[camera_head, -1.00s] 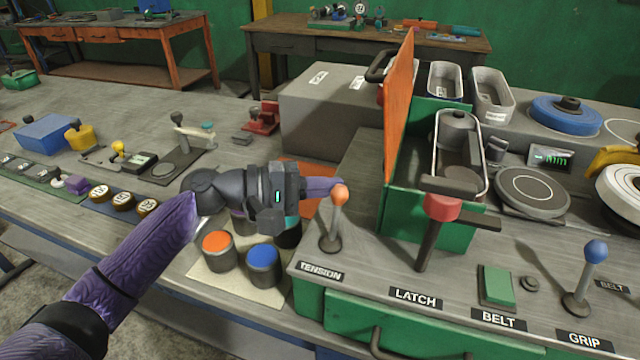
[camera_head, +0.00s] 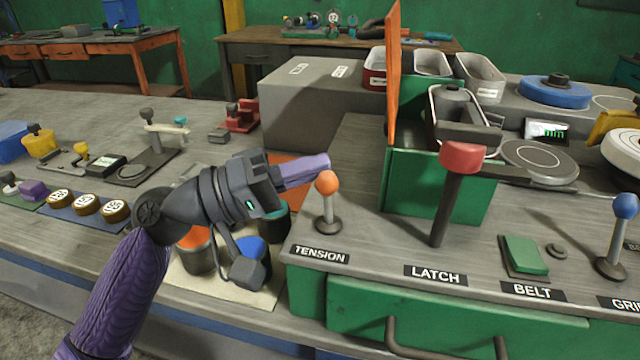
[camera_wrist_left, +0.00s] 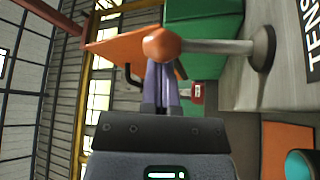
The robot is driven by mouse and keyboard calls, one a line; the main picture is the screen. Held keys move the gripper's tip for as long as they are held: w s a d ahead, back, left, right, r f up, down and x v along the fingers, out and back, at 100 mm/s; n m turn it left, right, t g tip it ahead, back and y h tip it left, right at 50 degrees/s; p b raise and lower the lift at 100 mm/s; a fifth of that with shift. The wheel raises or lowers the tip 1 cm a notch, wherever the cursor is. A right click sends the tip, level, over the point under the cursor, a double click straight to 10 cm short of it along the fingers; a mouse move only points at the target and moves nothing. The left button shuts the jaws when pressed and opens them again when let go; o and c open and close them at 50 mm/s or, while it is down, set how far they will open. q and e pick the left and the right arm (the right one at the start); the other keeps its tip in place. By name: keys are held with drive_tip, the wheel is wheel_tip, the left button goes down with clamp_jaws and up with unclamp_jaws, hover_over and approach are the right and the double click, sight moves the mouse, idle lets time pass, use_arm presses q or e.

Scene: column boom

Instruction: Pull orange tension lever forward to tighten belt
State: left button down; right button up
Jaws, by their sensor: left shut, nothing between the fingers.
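The tension lever (camera_head: 327,203) has an orange ball knob on a grey stem and stands nearly upright behind the TENSION label (camera_head: 320,255). My left gripper (camera_head: 326,161) comes in from the left, its purple fingers shut and empty. Its fingertips are just above and behind the knob in the head view. In the left wrist view the knob (camera_wrist_left: 161,43) is just beyond the tips of the closed fingers (camera_wrist_left: 160,68). I cannot tell whether they touch. The belt is not clearly visible. My right gripper is not in view.
A red-topped latch lever (camera_head: 450,200) and a green BELT button (camera_head: 525,254) stand to the right, with a blue-knobbed lever (camera_head: 620,225) beyond. An upright orange panel (camera_head: 393,80) rises behind. Cans with orange (camera_head: 196,248) and blue tops stand below my left arm.

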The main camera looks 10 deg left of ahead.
use_arm(q)
drive_tip(key=m+b, duration=0.1)
drive_tip(key=s+m+h+b, duration=0.1)
drive_tip(key=b, duration=0.1)
drive_tip(key=shift+s+f, duration=0.15)
drive_tip(key=shift+f, duration=0.2)
drive_tip(key=shift+s+m+g+b, duration=0.3)
drive_tip(key=shift+m+b, duration=0.25)
drive_tip(key=shift+m, duration=0.05)
drive_tip(key=shift+s+r+m+h+b, duration=0.1)
drive_tip(key=shift+s+m+h+b, duration=0.05)
drive_tip(key=shift+m+h+b, duration=0.2)
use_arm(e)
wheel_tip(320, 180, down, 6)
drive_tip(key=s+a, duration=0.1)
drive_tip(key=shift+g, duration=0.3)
use_arm(q)
drive_tip(key=shift+s+r+g+h, duration=0.1)
drive_tip(key=shift+g+h, duration=0.15)
drive_tip(key=shift+g, duration=0.05)
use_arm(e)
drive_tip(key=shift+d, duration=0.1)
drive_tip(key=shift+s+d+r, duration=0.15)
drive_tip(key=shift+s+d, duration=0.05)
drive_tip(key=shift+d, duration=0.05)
